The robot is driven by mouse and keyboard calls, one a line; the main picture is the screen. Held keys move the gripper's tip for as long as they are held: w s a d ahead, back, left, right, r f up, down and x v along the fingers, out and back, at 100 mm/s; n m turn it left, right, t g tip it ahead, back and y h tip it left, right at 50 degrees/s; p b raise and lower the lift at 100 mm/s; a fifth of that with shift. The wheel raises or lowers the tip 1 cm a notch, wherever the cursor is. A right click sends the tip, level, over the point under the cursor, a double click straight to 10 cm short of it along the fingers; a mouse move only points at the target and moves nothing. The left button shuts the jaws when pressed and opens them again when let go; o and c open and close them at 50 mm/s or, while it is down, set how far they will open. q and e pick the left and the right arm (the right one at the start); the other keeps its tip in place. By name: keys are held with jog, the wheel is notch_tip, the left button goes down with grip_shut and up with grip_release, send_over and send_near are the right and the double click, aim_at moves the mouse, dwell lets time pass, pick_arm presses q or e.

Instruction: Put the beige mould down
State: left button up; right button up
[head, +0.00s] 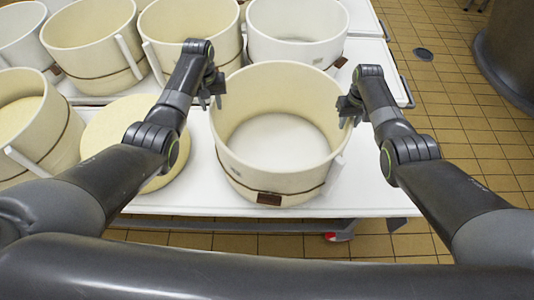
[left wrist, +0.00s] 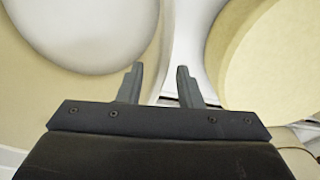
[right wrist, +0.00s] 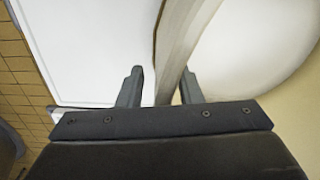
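The beige mould (head: 285,165), a large round open tub with a white inner floor, stands upright at the front of the white table, between my grippers. It appears to rest on the tabletop. My left gripper (head: 212,100) is at its left rim; in the left wrist view its fingers (left wrist: 159,85) stand apart around a pale upright strip at the mould's side. My right gripper (head: 349,118) is at the right rim; in the right wrist view its fingers (right wrist: 160,85) stand either side of the pale side slat (right wrist: 172,60), with a gap showing on one side.
A round beige disc (head: 125,125) lies just left of the mould. Another beige mould (head: 35,125) stands farther left, and several more tubs (head: 95,45) stand behind. The white table (head: 375,190) is clear right of the mould. A dark vat (head: 510,50) stands at upper right.

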pick_arm(q)
notch_tip(320, 180, up, 5)
jog(key=shift+r, duration=0.45)
pick_arm(e)
jog(key=shift+r, duration=0.15)
notch_tip(320, 180, up, 12)
jog(key=shift+f, duration=0.1)
dwell(0.5)
